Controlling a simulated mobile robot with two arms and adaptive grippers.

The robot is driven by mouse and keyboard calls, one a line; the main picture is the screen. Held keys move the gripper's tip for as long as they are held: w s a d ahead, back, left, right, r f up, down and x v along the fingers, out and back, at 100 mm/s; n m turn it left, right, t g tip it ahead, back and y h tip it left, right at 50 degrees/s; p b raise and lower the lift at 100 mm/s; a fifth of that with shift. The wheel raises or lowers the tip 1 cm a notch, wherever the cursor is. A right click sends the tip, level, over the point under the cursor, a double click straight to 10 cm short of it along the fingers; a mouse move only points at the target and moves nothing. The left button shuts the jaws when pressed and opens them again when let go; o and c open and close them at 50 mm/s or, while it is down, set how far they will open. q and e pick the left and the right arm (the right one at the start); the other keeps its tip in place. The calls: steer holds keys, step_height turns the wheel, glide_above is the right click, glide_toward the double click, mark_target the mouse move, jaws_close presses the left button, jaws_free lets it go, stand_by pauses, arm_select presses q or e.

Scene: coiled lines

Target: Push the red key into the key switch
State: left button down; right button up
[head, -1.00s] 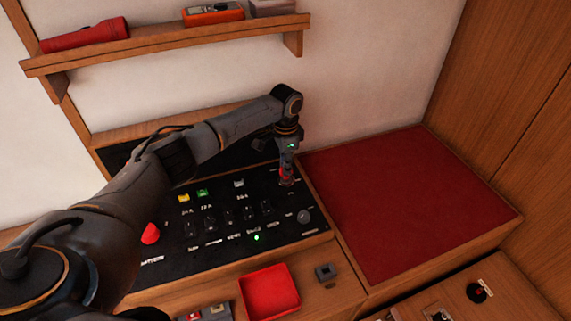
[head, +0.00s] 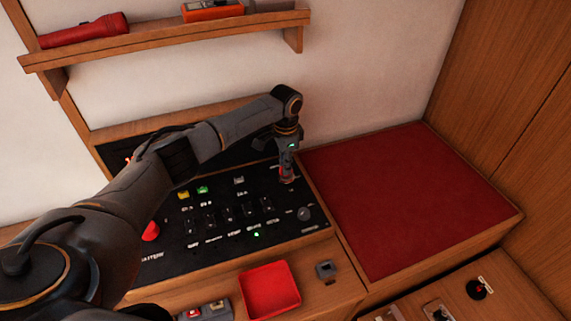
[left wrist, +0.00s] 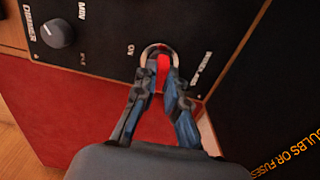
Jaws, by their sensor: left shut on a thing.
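The red key (left wrist: 163,72) is between the fingertips of my left gripper (left wrist: 160,85), which is shut on it. In the left wrist view the key overlaps the silver ring of the key switch (left wrist: 146,51) on the black panel. I cannot tell how deep its tip sits, as the fingers and key cover the middle of the ring. In the head view my left gripper (head: 287,174) points down at the panel's upper right part, with a bit of red at its tips. My right gripper is not in view.
The black switch panel (head: 185,255) has several rockers, a red knob (head: 151,231) and a grey dimmer knob (head: 305,214). A red tray (head: 270,291) lies in front. A red cushion (head: 410,200) is clear on the right. A shelf (head: 160,44) hangs above.

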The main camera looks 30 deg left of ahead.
arm_select(q)
steer(key=shift+p, duration=0.35)
steer(key=shift+f, duration=0.25)
stand_by(0.3)
steer(key=c, duration=1.3)
jaws_free()
step_height(320, 180, up, 12)
